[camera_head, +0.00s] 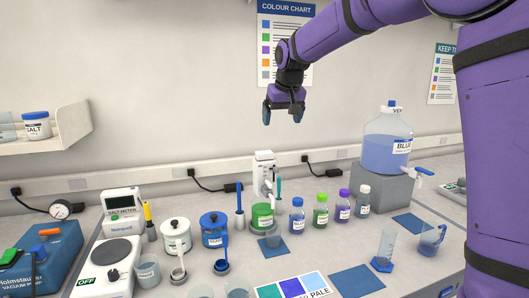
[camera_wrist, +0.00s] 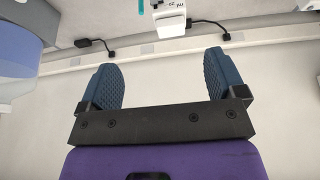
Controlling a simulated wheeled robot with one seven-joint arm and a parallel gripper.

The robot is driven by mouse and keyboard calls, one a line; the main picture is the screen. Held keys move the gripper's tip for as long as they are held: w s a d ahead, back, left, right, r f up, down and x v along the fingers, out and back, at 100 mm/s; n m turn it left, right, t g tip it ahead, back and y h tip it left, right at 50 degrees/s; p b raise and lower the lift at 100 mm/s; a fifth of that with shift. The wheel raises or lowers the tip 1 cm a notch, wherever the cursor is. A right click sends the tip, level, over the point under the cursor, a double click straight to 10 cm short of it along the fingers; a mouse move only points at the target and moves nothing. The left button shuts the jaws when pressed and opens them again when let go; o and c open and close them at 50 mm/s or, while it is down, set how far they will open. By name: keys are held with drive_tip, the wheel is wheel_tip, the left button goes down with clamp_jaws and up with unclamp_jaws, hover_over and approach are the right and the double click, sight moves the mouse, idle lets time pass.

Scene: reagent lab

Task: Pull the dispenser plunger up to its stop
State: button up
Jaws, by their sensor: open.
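The dispenser (camera_head: 264,172) is a white upright block with a spout, standing above a green container (camera_head: 262,215) at the back of the bench. Its white upper part also shows at the top of the wrist view (camera_wrist: 160,25). I cannot clearly tell the plunger from the body, nor its height. My gripper (camera_head: 281,113) hangs in the air above the dispenser in the head view, fingers pointing down, apart from it. Its two blue ridged fingers are spread wide and empty in the wrist view (camera_wrist: 162,72).
A large blue-filled carboy (camera_head: 387,142) on a grey block (camera_head: 383,187) stands right of the dispenser. Several small bottles, including a blue one (camera_head: 297,217), stand beside it. A white jar (camera_head: 176,236) and a blue jar (camera_head: 215,230) stand left. The air around my gripper is clear.

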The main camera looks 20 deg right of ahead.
approach(264, 152)
drive_tip(key=x, duration=0.9)
drive_tip(key=shift+w+d+f, duration=0.1)
drive_tip(key=shift+w+f, duration=0.1)
drive_tip(key=shift+w, duration=0.05)
drive_tip(key=c, duration=1.3)
wheel_tip(264, 152, up, 7)
drive_tip(key=shift+f, duration=0.2)
drive_tip(key=o, duration=1.3)
